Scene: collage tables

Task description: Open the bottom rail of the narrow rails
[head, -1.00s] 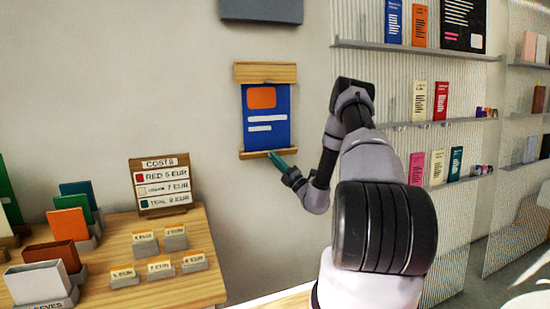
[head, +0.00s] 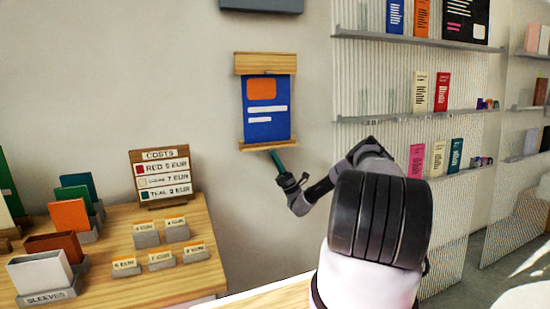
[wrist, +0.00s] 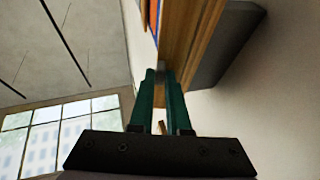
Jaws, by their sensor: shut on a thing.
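The narrow rails hang on the wall in the head view: a wooden top rail (head: 265,63), a blue poster (head: 266,122) with an orange block and white lines, and a thin wooden bottom rail (head: 268,145). My gripper (head: 272,153) reaches up from below, its teal fingertips at the bottom rail's underside. In the wrist view my gripper (wrist: 160,75) is shut on a small grey piece (wrist: 160,73) under the wooden bottom rail (wrist: 190,45). The fingertips hide part of that piece, and I cannot tell whether the rail is open.
A wooden table (head: 190,285) at lower left holds a price board (head: 161,176), several small card stands and coloured sleeves. Ribbed wall panels with shelves (head: 415,116) of cards stand to the right. A dark grey panel (head: 262,6) hangs above. The wall around the poster is clear.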

